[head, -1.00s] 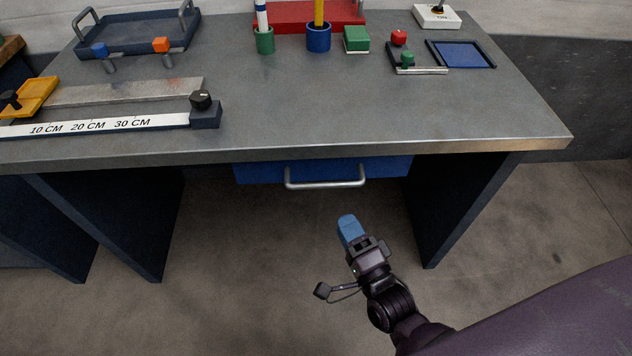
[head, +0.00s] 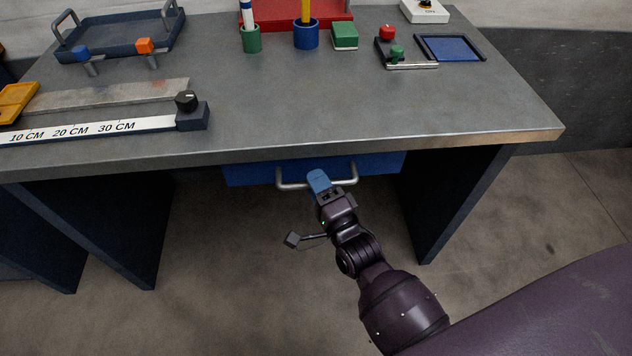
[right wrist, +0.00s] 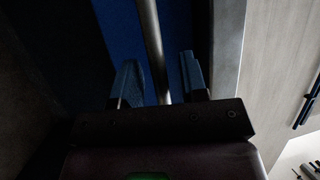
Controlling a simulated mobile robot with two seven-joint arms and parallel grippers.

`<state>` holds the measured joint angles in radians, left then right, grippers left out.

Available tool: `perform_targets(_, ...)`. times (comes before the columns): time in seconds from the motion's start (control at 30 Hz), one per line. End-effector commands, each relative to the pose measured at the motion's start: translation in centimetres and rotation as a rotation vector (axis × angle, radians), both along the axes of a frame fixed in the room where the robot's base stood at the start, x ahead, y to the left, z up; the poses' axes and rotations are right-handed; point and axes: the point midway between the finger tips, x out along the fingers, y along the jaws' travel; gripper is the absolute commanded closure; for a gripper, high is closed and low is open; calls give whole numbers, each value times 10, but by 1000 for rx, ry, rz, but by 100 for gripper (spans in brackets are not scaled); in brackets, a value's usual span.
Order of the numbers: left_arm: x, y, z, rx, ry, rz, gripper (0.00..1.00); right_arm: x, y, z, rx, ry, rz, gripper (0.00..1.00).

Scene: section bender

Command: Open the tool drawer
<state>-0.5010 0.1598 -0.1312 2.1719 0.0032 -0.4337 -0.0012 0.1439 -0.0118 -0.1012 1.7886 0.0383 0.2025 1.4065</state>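The tool drawer (head: 240,174) is a blue front under the workbench top, and it looks shut. It carries a grey metal bar handle (head: 291,185). My right gripper (head: 318,181) is at the middle of the handle in the head view and covers part of it. In the right wrist view the handle bar (right wrist: 152,45) runs between the two blue fingers of my right gripper (right wrist: 160,82), with gaps showing on both sides. The fingers are open and point toward the blue drawer front (right wrist: 118,30). My left gripper is not in view.
The grey workbench (head: 330,110) overhangs the drawer. Its dark legs (head: 455,195) stand on either side, with open floor between. On top are a ruler stop (head: 100,128), a dark tray (head: 120,40), cups and a green block (head: 344,36).

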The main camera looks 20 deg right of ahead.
Motion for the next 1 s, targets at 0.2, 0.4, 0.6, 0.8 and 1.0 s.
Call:
perform_targets(0.2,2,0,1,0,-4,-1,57,3,0,1,0,0,0,60)
perform_targets(0.4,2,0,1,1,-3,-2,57,3,0,1,0,0,0,71)
perform_targets(0.6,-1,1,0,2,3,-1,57,3,0,1,0,0,0,100)
perform_targets(0.8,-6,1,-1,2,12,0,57,3,0,1,0,0,0,100)
perform_targets(1.0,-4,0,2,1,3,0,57,-1,1,1,0,0,0,100)
